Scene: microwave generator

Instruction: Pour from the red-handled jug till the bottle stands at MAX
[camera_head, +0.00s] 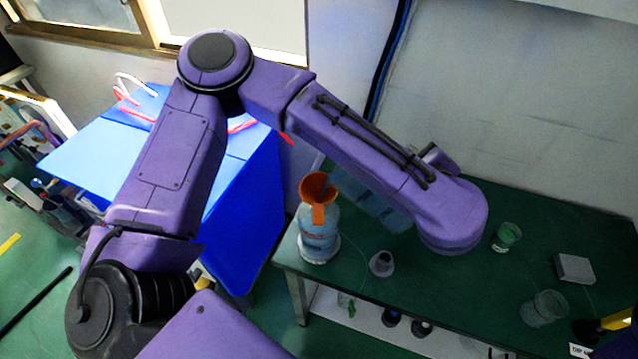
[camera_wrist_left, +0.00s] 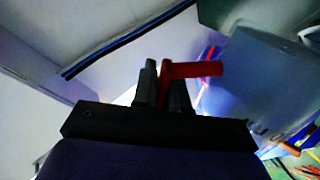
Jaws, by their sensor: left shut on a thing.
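A clear bottle (camera_head: 318,240) with bluish contents and red print stands upright on the green bench, an orange funnel (camera_head: 317,188) in its mouth. The MAX mark and liquid level are not readable. The translucent jug (camera_head: 375,205) is tilted, its spout end by the funnel, mostly hidden under my left arm in the head view. In the left wrist view, my left gripper (camera_wrist_left: 163,85) is shut on the jug's red handle (camera_wrist_left: 200,69), with the jug body (camera_wrist_left: 265,85) at the right. I cannot tell whether liquid is flowing. My right gripper is not in view.
On the green bench (camera_head: 470,285) stand a small grey flask (camera_head: 382,263), a beaker with green liquid (camera_head: 506,237), a larger beaker (camera_head: 543,308) and a grey box (camera_head: 574,268). A blue-covered table (camera_head: 245,215) is at the left. Bare bench lies between the beakers.

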